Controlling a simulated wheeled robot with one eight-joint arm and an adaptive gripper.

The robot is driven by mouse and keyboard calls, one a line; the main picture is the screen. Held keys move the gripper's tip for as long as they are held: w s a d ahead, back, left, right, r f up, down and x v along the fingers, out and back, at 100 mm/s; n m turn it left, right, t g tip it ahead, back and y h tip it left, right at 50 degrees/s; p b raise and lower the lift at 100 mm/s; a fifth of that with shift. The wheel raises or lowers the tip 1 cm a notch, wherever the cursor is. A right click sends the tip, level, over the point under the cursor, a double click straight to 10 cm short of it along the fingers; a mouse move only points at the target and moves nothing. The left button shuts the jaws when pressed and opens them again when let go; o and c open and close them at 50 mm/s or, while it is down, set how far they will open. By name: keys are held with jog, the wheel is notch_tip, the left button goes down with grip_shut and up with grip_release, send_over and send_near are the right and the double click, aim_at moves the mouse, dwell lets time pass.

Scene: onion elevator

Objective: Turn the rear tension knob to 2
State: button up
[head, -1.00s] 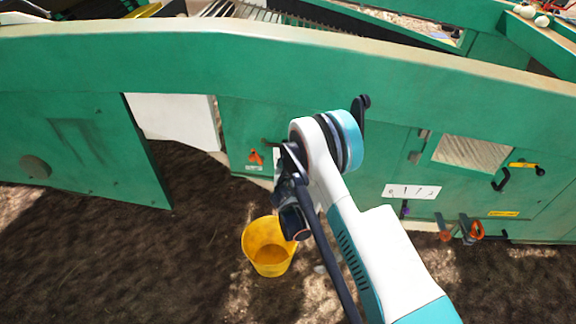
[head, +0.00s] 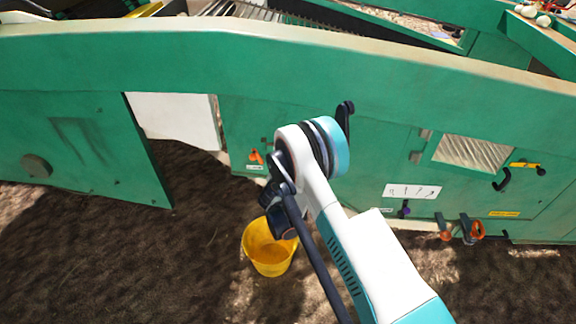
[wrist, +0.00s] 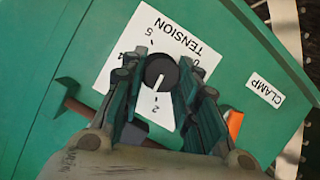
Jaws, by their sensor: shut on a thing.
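The tension knob (wrist: 161,72) is black and round with a white pointer line, set on a white label plate (wrist: 120,83) marked TENSION. In the wrist view the pointer line points down toward the printed 2. Other numerals, including a 5, stand around the dial. My gripper (wrist: 160,76) has its dark fingers on both sides of the knob and is shut on it. In the head view my arm hides the knob and most of the gripper.
A CLAMP label (wrist: 265,89) and an orange part (wrist: 235,124) lie right of the fingers. The green machine wall (head: 75,140) fills the head view; a yellow bucket (head: 269,258) stands on the soil below my wrist.

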jog(key=shift+a+f+n+h, duration=0.1)
jog(key=shift+n+h, duration=0.35)
jog(key=shift+n, duration=0.3)
jog(key=shift+a+f+n+h, duration=0.1)
jog(key=shift+n+h, duration=0.35)
jog(key=shift+n, duration=0.3)
jog(key=o, duration=1.1)
jog(key=shift+c, duration=0.2)
jog(key=shift+r, duration=0.1)
notch_tip(320, 180, up, 10)
